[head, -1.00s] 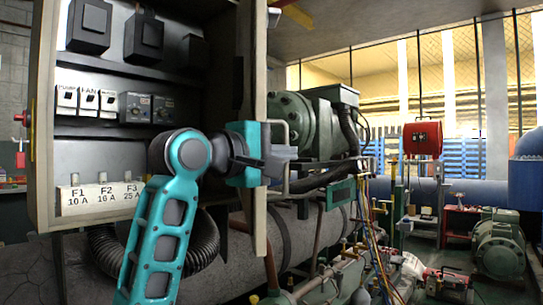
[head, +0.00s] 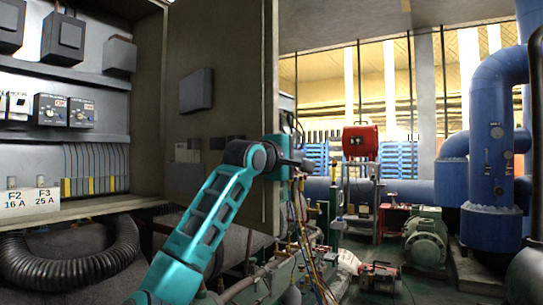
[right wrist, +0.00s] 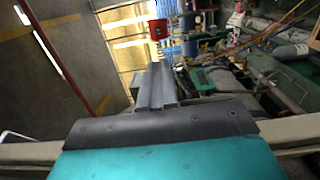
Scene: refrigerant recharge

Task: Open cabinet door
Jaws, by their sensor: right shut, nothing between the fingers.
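The grey cabinet (head: 150,25) fills the left of the head view and stands open. Its door (head: 215,130) is swung out, with its dark inner face towards me and a small grey box mounted on it. My right gripper (head: 301,164) is at the door's free edge, with the forearm crossing in front of the inner face. It is shut with nothing between the fingers. In the right wrist view the shut fingers (right wrist: 160,86) point past a pale edge strip (right wrist: 30,152); contact cannot be told. The outer handle is hidden. My left gripper is out of view.
Inside the cabinet are switches, dials (head: 66,111) and fuse labels (head: 28,201). A black corrugated hose (head: 75,262) hangs below. Beyond the door are coloured hoses, a red tank (head: 360,142), a green motor (head: 427,238) and blue pipes (head: 490,150). Some floor shows at right.

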